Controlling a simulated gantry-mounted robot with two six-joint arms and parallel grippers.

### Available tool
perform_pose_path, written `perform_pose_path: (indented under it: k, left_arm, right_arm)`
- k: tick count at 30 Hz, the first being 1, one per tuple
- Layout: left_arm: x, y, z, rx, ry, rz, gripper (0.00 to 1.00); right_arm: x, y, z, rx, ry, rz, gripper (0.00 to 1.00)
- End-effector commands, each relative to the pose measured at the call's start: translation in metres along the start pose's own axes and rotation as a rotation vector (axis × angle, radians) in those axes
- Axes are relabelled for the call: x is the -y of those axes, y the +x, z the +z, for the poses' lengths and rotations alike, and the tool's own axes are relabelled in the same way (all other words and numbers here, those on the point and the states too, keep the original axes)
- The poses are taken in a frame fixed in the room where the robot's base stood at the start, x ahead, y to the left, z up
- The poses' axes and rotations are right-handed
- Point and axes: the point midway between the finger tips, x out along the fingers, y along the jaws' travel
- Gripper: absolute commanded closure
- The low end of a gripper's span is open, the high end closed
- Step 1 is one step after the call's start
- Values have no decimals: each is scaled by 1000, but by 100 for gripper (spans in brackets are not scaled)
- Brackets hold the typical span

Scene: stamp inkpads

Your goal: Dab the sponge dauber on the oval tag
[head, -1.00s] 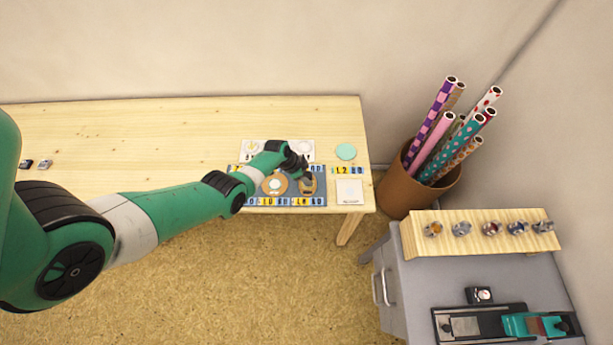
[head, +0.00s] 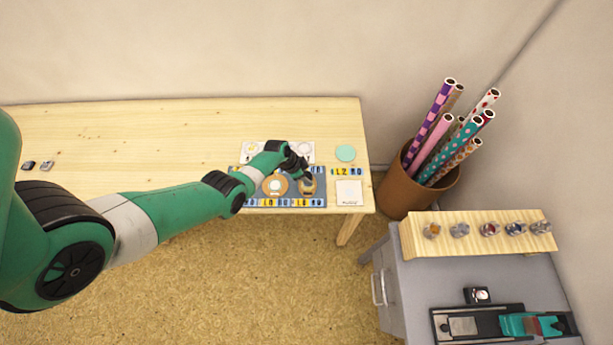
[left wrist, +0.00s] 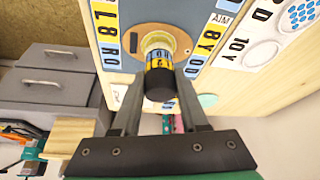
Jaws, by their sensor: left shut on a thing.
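My left gripper (left wrist: 158,76) is shut on the sponge dauber (left wrist: 158,84), a dark cylinder with yellow, blue and white bands. In the left wrist view, the dauber's pale end points at the brown oval tag (left wrist: 177,34), over its middle. I cannot tell whether the sponge touches it. In the head view, my left gripper (head: 304,174) is over the right part of the mat (head: 240,190), with the tag (head: 309,191) partly hidden. My right gripper is not in view.
The table's left part is mostly clear.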

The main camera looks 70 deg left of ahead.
Motion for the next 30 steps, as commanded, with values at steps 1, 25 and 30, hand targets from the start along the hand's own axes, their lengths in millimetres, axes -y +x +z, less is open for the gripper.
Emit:
perform_pose_path:
  k: [1, 25, 30]
  left_arm:
    - [0, -1, 0, 0, 0, 0, 97]
    - [0, -44, -19, 0, 0, 0, 97]
    - [0, -42, -18, 0, 0, 0, 97]
  right_arm:
    - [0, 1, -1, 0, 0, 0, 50]
    - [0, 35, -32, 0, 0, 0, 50]
    - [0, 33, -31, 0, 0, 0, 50]
